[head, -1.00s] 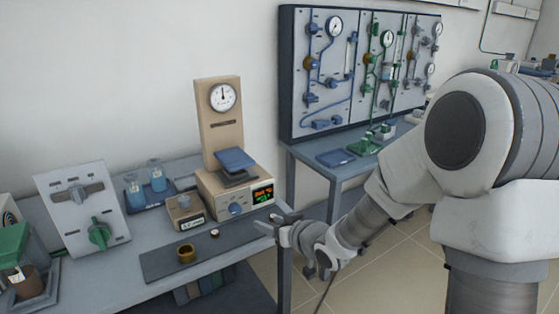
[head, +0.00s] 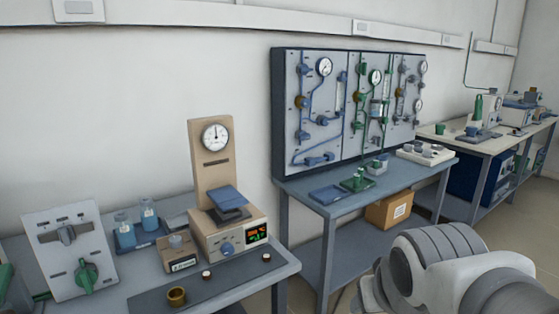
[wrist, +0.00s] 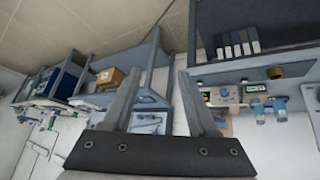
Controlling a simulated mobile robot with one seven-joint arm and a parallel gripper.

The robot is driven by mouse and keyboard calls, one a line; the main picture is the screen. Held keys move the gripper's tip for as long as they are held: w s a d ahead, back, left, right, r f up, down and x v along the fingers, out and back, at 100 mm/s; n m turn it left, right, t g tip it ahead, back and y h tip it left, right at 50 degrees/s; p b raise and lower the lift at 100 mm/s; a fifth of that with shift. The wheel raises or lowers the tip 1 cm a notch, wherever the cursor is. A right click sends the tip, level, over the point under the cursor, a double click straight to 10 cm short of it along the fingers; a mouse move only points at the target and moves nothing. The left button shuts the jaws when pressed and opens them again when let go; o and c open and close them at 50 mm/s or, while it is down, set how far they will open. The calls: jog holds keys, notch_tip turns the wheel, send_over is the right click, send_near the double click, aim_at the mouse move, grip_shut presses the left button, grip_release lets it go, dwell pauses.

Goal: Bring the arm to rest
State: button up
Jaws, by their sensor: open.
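My gripper (wrist: 156,80) is open and empty in the wrist view, its two fingers apart with nothing between them. The wrist view looks out at the room tilted, with the benches beyond the fingers. In the head view only part of my arm (head: 450,270) shows, folded at the lower right; the gripper itself is out of that picture. The arm is clear of the near bench (head: 292,264) in the head view.
The near bench holds a tan press with a dial (head: 208,165), a brass cup (head: 176,296), two small pale pieces on a dark mat, blue bottles and a knob panel (head: 68,245). A gauge board (head: 347,110) stands behind the second bench. A cardboard box (head: 390,212) sits below.

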jog(key=s+r+g+p, duration=0.1)
jog(key=s+r+p, duration=0.15)
jog(key=s, duration=0.35)
notch_tip(320, 180, up, 16)
jog(key=p, duration=1.5)
jog(key=shift+a+f+y, duration=0.2)
jog(key=shift+a+y, duration=0.05)
jog(key=shift+y, duration=0.15)
jog(key=shift+s, duration=0.1)
